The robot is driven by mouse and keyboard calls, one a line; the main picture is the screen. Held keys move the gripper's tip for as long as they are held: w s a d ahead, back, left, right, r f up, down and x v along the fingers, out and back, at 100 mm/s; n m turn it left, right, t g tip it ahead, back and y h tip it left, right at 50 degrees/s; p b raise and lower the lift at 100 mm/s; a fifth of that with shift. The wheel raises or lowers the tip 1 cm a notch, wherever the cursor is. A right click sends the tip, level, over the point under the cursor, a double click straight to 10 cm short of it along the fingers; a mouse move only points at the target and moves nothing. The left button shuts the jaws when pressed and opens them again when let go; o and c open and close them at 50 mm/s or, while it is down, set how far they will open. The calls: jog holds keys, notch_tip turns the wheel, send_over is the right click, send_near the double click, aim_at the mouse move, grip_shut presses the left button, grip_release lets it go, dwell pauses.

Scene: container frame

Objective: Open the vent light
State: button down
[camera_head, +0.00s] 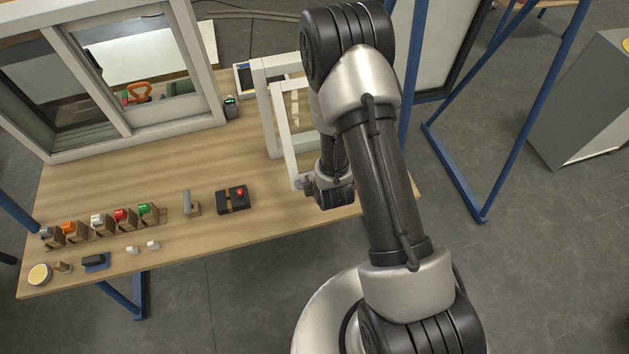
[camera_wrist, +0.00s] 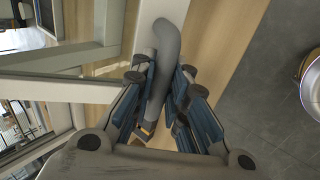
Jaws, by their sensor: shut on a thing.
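The vent light is a small white-framed window on the table, left of my arm in the head view. Its sash (camera_head: 289,150) appears angled out toward the front from its outer frame (camera_head: 262,105). My gripper (camera_head: 303,187) is at the sash's lower front corner, partly hidden by my own wrist. In the wrist view, a grey curved handle (camera_wrist: 165,60) runs between the blue-padded fingers of my gripper (camera_wrist: 160,108), which are shut on it. White frame bars (camera_wrist: 60,88) lie beside the handle on the left.
A large white window (camera_head: 110,80) stands at the back left. A black box with a red button (camera_head: 232,200), a grey lever (camera_head: 190,203) and a row of coloured blocks (camera_head: 100,223) sit along the table (camera_head: 200,160). Grey floor lies in front.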

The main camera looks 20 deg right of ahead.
jog(key=c, duration=1.5)
grip_release()
jog(key=shift+c, duration=0.2)
jog(key=v, duration=0.7)
jog(key=shift+s+r, duration=0.2)
jog(key=shift+r, duration=0.05)
notch_tip(320, 180, up, 12)
jog(key=s+m+g+b, duration=0.1)
jog(key=s+m+b, duration=0.2)
jog(key=m+b, duration=0.65)
jog(key=s+r+m+b, duration=0.2)
jog(key=s+m, duration=0.2)
jog(key=s, duration=0.4)
jog(key=s+r+m+g+b, duration=0.1)
jog(key=s+r+m+b, duration=0.2)
jog(key=s, duration=0.4)
jog(key=shift+s+m, duration=0.4)
jog(key=shift+m, duration=0.35)
